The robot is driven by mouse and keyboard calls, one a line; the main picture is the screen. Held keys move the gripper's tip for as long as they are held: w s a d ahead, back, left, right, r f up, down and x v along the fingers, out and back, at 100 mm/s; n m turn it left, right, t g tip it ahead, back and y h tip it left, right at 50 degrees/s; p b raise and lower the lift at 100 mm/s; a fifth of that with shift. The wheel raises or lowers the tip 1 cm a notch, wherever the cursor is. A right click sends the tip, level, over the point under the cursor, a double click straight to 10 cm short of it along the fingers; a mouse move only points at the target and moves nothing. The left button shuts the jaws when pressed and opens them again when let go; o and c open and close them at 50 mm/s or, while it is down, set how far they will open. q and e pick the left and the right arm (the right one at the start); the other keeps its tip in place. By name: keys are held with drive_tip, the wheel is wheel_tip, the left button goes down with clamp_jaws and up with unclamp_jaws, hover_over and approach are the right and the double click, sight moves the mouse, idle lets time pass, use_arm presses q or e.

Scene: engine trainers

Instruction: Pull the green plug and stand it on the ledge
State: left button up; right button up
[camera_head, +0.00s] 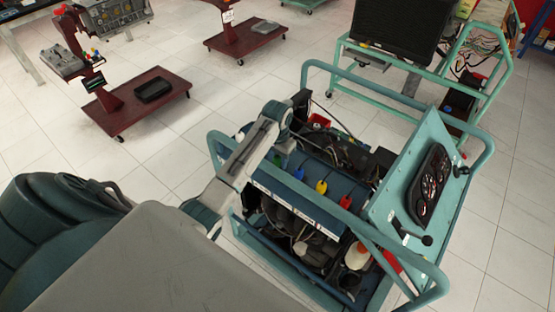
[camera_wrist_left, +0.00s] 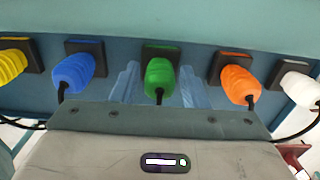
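The green plug (camera_wrist_left: 159,77) is seated in a dark square socket on a blue panel in the left wrist view, its black cable hanging toward me. My left gripper (camera_wrist_left: 158,70) is open, its two see-through bluish fingers standing on either side of the plug with gaps visible. It holds nothing. In the head view my left arm reaches over the engine trainer, and a bit of the green plug (camera_head: 278,159) shows beside the wrist; the fingers are not clear there. A pale teal surface (camera_wrist_left: 160,22) runs above the sockets; I cannot tell whether it is the ledge. My right gripper is out of view.
Close beside the green plug are blue (camera_wrist_left: 73,72) and orange (camera_wrist_left: 237,84) plugs, with yellow (camera_wrist_left: 12,66) and white (camera_wrist_left: 299,88) ones farther out. Teal frame tubes (camera_head: 345,82) and a gauge panel (camera_head: 425,180) surround the engine. Loose cables hang below the plugs.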

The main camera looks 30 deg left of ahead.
sight(277, 156)
use_arm(q)
clamp_jaws()
drive_tip(key=shift+r, duration=0.1)
drive_tip(key=shift+r, duration=2.9)
